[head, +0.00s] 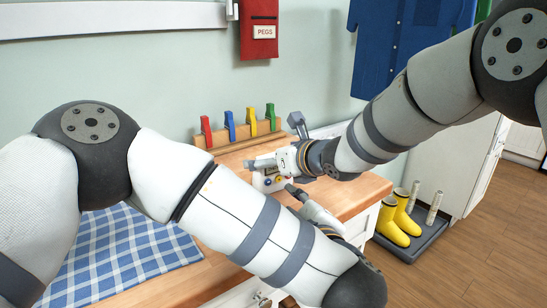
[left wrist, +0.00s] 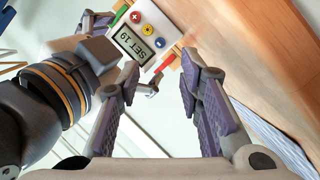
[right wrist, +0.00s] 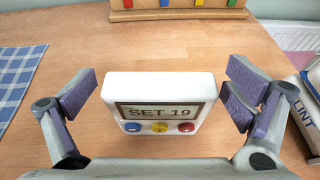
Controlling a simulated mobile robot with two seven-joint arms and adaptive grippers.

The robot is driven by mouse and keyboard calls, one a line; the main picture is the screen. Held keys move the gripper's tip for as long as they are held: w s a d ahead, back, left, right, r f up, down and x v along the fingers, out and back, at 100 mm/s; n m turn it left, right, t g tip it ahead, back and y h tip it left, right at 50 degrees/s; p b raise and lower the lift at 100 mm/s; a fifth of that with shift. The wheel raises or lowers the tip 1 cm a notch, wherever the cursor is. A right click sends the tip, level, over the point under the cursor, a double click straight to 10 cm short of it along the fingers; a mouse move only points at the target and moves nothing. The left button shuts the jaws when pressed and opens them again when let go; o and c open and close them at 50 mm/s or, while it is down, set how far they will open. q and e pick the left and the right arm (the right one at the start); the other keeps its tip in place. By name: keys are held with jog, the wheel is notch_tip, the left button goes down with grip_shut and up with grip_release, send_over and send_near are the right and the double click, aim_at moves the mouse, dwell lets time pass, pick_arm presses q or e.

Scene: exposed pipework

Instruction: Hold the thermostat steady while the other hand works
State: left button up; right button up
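The thermostat is a white box with a display reading SET 19 and red, yellow and blue buttons. It stands on the wooden top, in the middle of the right wrist view (right wrist: 160,88). In the left wrist view (left wrist: 142,38) it is at the top; in the head view (head: 262,184) it is mostly hidden. My right gripper (right wrist: 160,92) is open, with one finger on each side of the thermostat and gaps showing on both sides. My left gripper (left wrist: 160,74) is open and empty, its fingers pointing toward the button side, short of the thermostat.
A wooden rack (head: 240,138) with coloured pegs stands behind the thermostat. A checked cloth (head: 125,255) lies on the left. A box lettered LINT (right wrist: 307,108) is at the right in the right wrist view. Yellow boots (head: 398,220) stand on a floor tray.

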jog(key=c, duration=1.3)
pick_arm(q)
grip_shut()
pick_arm(e)
jog(key=shift+o, duration=0.2)
jog(key=shift+f, duration=0.1)
